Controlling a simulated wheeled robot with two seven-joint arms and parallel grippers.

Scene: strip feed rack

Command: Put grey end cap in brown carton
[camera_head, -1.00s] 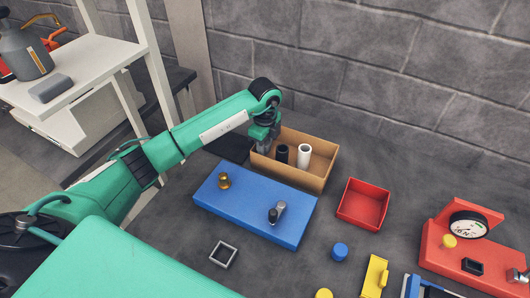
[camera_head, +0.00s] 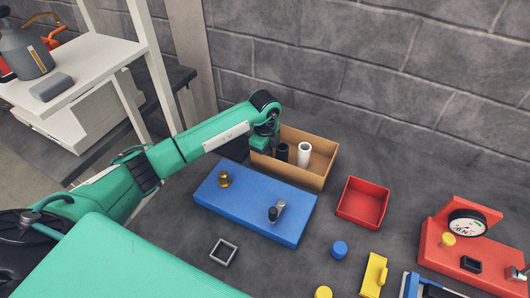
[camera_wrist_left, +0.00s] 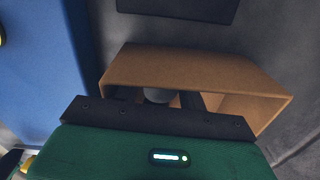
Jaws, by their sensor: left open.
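The brown carton (camera_head: 312,181) stands at the back of the table, behind the blue block; it also shows in the wrist view (camera_wrist_left: 200,66). A black cylinder (camera_head: 282,152) and a white cylinder (camera_head: 304,154) stand inside it. My left gripper (camera_head: 266,148) is at the carton's left end, its fingertips hidden low in the carton. In the wrist view, a rounded grey piece (camera_wrist_left: 157,95), which looks like the grey end cap, is inside the carton between my open fingers. The head view hides this piece. My right gripper is not in view.
The blue block (camera_head: 245,222) carries a brass knob (camera_head: 224,179) and a small dark-and-grey cylinder (camera_head: 276,211). A red tray (camera_head: 362,203) stands right of the carton. A square frame (camera_head: 223,252), a blue cap (camera_head: 339,248) and a red gauge stand (camera_head: 460,264) are nearer.

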